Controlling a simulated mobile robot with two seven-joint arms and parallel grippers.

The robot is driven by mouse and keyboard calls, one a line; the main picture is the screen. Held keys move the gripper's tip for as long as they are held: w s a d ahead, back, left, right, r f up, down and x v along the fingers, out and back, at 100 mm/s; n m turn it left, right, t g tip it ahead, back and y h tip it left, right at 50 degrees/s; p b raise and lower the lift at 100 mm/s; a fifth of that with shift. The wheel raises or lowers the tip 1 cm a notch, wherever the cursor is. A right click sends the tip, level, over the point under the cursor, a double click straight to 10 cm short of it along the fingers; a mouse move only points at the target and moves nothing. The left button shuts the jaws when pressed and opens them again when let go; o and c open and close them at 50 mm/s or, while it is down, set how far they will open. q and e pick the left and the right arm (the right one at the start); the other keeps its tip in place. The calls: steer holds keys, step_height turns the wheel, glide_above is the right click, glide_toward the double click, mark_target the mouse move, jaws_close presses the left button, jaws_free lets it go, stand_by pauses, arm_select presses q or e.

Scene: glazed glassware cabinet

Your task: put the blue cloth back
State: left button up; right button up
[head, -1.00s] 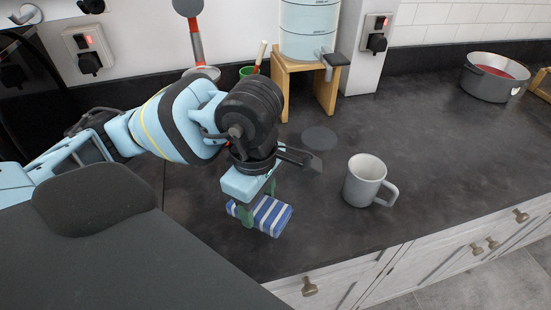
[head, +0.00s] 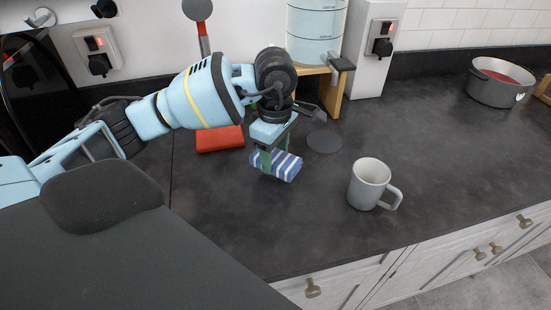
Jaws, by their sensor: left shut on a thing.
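The blue cloth (head: 285,167) is a folded piece with white stripes. My left gripper (head: 272,158) is shut on it, with the green fingers on its left part. The cloth is over the dark worktop, to the left of the grey mug; I cannot tell whether it touches the worktop. My right gripper is not in view.
A grey mug (head: 369,183) stands right of the cloth. A dark round disc (head: 324,141) lies behind it. A red item (head: 219,139) lies behind my left arm. A water dispenser (head: 316,35) on a wooden stand and a pot (head: 496,88) are farther back.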

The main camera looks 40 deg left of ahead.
mark_target(276, 152)
arm_select(q)
steer(key=shift+w+a, duration=0.35)
steer(key=shift+w, duration=0.35)
steer(key=shift+f, duration=1.85)
steer(key=shift+f, duration=0.1)
steer(key=shift+f, duration=0.1)
steer(key=o, duration=0.9)
steer(key=shift+o, duration=0.2)
step_height(276, 152, up, 12)
steer(key=shift+r, duration=0.25)
